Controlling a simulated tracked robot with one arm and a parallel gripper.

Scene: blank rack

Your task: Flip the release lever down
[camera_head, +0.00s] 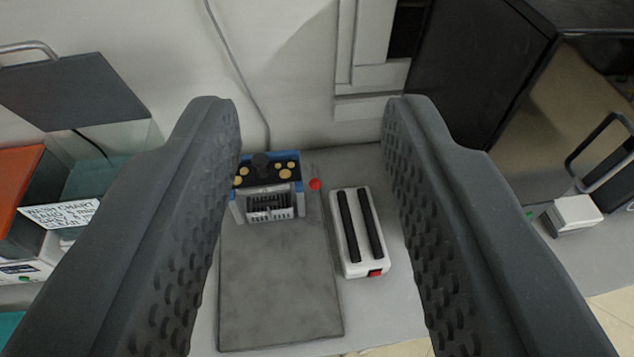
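My gripper (312,103) is open and empty, its two dark padded fingers wide apart in the foreground. Beyond and between them, lower in the picture, a small blue and grey rack (268,190) stands at the back of a grey plate. Its top is black with several gold discs and a black knob. A red round knob (315,184) shows just right of the rack; it may be the end of the release lever, but the lever's arm and position are not clear. The fingers appear apart from all of these. The left finger partly covers the rack's left side.
The grey plate (280,285) is bare in front of the rack. A white box (365,262) with two black bars and a red switch stands close on its right. A cable (238,75) runs down the wall. A dark cabinet (480,70) is at the right, an orange-topped box (20,190) at the left.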

